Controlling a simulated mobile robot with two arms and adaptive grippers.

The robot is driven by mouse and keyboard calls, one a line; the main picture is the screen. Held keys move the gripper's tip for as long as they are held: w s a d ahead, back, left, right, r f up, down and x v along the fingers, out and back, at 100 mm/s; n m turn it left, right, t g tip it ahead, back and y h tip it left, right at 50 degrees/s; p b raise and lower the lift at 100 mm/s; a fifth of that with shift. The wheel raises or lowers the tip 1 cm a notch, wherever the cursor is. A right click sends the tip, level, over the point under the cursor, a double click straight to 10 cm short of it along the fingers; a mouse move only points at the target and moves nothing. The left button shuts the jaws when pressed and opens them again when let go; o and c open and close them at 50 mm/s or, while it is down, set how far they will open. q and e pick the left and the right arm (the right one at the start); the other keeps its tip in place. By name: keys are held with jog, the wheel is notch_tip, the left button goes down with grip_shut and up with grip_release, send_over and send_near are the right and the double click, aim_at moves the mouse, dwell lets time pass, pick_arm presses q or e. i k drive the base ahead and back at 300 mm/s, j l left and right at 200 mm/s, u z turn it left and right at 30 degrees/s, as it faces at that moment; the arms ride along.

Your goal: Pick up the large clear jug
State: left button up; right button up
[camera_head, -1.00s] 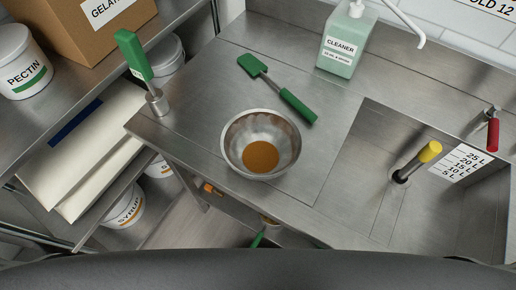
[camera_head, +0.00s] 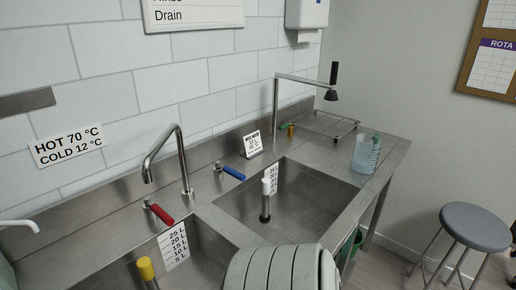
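A clear bluish jug (camera_head: 366,153) stands upright at the right end of the steel sink counter, just right of the right-hand basin. Something slim and green shows at its rim; I cannot tell whether it is in the jug or behind it. Neither of my grippers is in view.
A wire rack (camera_head: 325,123) lies behind the jug, next to a tap with a black handle (camera_head: 333,73). A round grey stool (camera_head: 475,227) stands on the floor at right.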

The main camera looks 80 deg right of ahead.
aim_at(368, 146)
jog(key=k+l+z, duration=0.65)
jog(key=z, duration=2.35)
jog(key=i+l+u, duration=0.25)
jog(key=i+l, duration=0.1)
jog(key=l, duration=0.05)
